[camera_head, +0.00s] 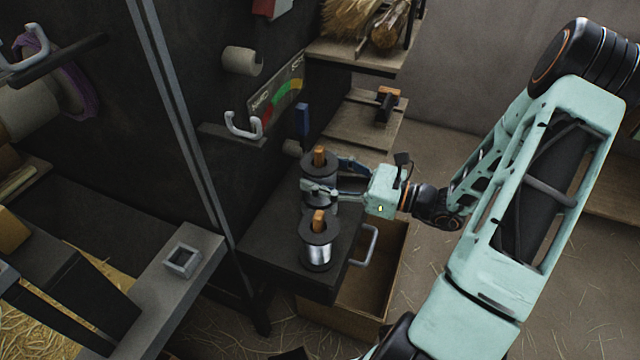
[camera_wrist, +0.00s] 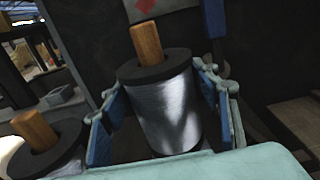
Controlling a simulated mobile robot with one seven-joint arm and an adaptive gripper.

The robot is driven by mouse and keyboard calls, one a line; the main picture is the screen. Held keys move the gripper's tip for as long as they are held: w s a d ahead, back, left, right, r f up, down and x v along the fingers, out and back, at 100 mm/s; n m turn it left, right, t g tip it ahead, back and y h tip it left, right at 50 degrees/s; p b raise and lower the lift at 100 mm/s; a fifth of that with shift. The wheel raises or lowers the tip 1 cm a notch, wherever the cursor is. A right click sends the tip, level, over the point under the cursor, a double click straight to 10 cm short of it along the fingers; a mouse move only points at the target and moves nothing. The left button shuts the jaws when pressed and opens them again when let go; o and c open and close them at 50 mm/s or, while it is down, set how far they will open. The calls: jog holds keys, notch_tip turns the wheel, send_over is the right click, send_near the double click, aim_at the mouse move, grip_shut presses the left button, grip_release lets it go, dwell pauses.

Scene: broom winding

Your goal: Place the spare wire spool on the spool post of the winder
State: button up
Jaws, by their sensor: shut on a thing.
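Two wire spools with black flanges, silvery wire and wooden tops are at the dark cabinet. My gripper (camera_head: 326,176) is shut on the farther spool (camera_head: 319,165), one finger on each side of its wire. In the wrist view this held spool (camera_wrist: 168,110) stands upright between the blue fingers, tilted slightly in the picture. The other spool (camera_head: 317,246) stands upright nearer the camera; in the wrist view (camera_wrist: 45,145) it is at the lower left. I cannot tell whether the held spool touches the cabinet top. No bare spool post can be made out with certainty.
The dark cabinet top (camera_head: 268,237) has a grey handle (camera_head: 366,246) and an open box (camera_head: 385,275) below. A square grey socket (camera_head: 182,262) sits on a ledge at left, past an upright frame bar (camera_head: 190,140).

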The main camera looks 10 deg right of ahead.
aim_at(334, 186)
jog(key=shift+f+b, duration=0.75)
jog(key=shift+f, duration=0.8)
jog(key=shift+f, duration=0.15)
jog(key=o, duration=1.7)
jog(key=shift+o, duration=0.2)
jog(key=shift+s+d, duration=0.1)
jog(key=shift+d, duration=0.05)
jog(key=p+v, duration=0.3)
jog(key=v, duration=0.8)
jog(key=shift+s+d, duration=0.15)
jog(key=shift+d, duration=0.05)
